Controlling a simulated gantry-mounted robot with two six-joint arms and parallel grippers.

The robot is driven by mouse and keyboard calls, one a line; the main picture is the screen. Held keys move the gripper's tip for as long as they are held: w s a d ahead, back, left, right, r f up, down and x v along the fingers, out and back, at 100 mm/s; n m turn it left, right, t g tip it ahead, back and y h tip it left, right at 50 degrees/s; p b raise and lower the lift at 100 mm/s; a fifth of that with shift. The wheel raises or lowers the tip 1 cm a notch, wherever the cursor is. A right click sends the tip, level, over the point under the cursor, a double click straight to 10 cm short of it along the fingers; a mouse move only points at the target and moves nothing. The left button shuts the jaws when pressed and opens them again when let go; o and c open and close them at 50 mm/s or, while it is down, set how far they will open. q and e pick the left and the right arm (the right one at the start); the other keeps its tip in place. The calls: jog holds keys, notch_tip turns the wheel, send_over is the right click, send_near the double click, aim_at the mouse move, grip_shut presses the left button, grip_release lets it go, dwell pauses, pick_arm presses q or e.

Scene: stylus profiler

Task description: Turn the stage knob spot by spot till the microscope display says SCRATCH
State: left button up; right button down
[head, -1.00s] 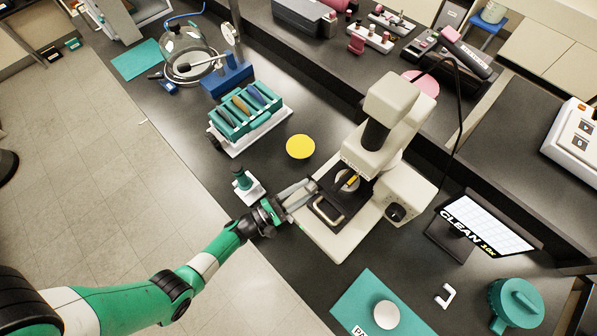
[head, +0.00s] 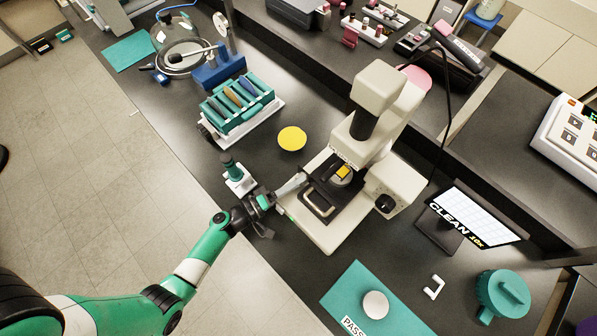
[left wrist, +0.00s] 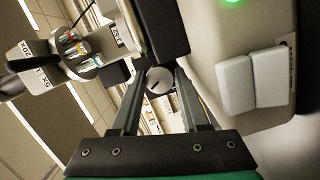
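There the round grey stage knob (left wrist: 158,81), with a dark pointer line, sits between the two fingertips. The fingers are apart by about the knob's width; whether they press on it cannot be seen. The head view hides the knob behind the fingers. My right gripper is out of view.
A small teal-and-white device (head: 236,175) stands close beside my left wrist. A yellow disc (head: 292,139) and a teal slide rack (head: 236,105) lie behind it. A teal mat marked PASS (head: 360,290), a white clip (head: 433,287) and a teal lidded jar (head: 503,293) are in front.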

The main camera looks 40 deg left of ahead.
pick_arm(q)
jog(key=shift+a, duration=0.1)
grip_shut()
